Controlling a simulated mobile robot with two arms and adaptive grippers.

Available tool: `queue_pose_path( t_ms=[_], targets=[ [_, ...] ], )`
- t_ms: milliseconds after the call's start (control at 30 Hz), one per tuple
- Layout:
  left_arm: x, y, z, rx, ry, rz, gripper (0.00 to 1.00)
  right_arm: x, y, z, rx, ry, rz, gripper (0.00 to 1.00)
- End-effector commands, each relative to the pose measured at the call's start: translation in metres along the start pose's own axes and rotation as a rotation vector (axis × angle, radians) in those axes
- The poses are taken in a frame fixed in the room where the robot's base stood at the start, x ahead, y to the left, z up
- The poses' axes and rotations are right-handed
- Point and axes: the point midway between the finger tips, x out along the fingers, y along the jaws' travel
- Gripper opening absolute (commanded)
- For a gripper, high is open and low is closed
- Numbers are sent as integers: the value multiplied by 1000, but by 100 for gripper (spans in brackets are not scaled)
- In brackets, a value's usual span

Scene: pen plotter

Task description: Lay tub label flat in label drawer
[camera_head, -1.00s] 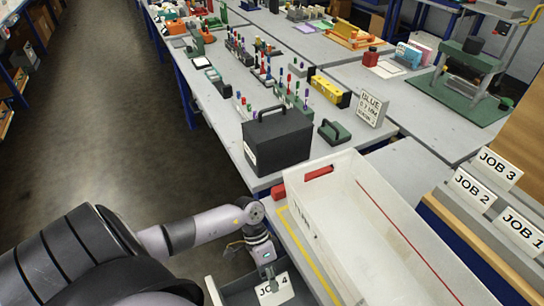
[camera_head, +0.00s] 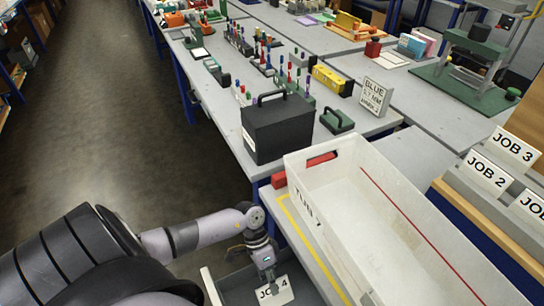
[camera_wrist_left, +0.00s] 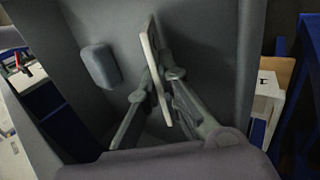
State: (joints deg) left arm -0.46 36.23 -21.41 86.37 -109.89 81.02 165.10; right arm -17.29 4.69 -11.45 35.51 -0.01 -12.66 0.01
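The tub label (camera_head: 276,292), a white card reading JOB 4, is at the bottom edge of the head view, over the open grey label drawer (camera_head: 209,287). My left gripper (camera_head: 268,270) points down at the card's upper edge. In the left wrist view the card (camera_wrist_left: 154,68) shows nearly edge-on between the two fingers of my left gripper (camera_wrist_left: 156,88), which is shut on it. It is not lying flat; whether its lower edge touches the drawer floor I cannot tell. The drawer interior (camera_wrist_left: 205,35) is grey. My right gripper is not in view.
A large white tub (camera_head: 395,215) stands on the bench right of the drawer, beside a yellow line (camera_head: 312,250). A black box with a handle (camera_head: 278,128) stands behind. JOB signs (camera_head: 488,175) stand at the right. A small grey-blue block (camera_wrist_left: 100,67) shows in the wrist view.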

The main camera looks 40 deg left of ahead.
Motion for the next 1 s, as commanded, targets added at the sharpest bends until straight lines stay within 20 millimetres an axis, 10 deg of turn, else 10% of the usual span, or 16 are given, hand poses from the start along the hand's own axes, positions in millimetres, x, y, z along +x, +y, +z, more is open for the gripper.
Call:
queue_pose_path(
  t_ms=[233,600,1000],
  targets=[
    [0,0,0,0,0,0,0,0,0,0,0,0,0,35],
    [0,0,0,0,0,0,28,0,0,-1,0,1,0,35],
    [-9,-1,0,0,0,-1,28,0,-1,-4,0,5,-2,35]
  ],
)
